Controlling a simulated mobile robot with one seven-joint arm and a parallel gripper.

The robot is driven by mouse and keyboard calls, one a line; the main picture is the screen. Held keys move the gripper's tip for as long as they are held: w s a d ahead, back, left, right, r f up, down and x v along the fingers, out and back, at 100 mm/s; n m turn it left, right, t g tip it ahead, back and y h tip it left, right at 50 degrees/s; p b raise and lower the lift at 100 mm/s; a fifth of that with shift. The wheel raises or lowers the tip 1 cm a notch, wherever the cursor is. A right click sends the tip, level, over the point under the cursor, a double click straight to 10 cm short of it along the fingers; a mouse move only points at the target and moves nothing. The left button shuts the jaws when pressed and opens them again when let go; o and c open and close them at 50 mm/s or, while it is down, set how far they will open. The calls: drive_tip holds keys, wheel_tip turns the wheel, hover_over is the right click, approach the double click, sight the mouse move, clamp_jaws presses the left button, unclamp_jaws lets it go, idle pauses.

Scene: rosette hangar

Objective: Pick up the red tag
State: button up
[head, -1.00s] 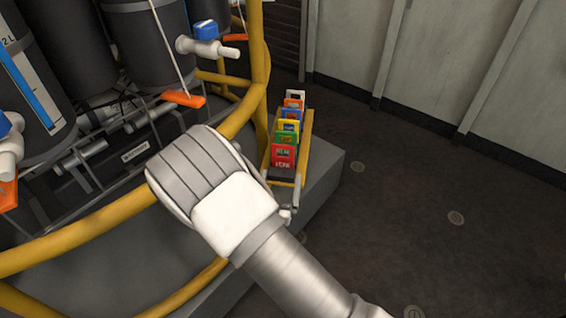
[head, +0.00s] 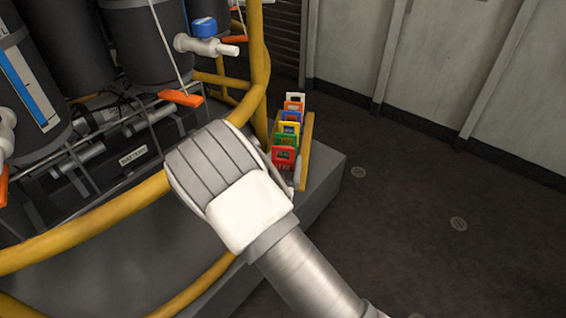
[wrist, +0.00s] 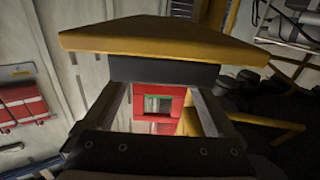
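The red tag (head: 284,158) stands upright at the near end of a row of coloured tags in a yellow rack (head: 307,150). It has a window in its upper part. In the wrist view the red tag (wrist: 175,127) shows between the two fingers of my gripper (wrist: 160,98), which are apart, one on each side of it. I cannot tell whether either finger touches it. In the head view my wrist hides most of the gripper and the near end of the rack.
A yellow rail (head: 258,60) curves close by on the left. Open floor (head: 420,190) lies to the right.

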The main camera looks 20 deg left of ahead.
drive_tip(key=c, duration=1)
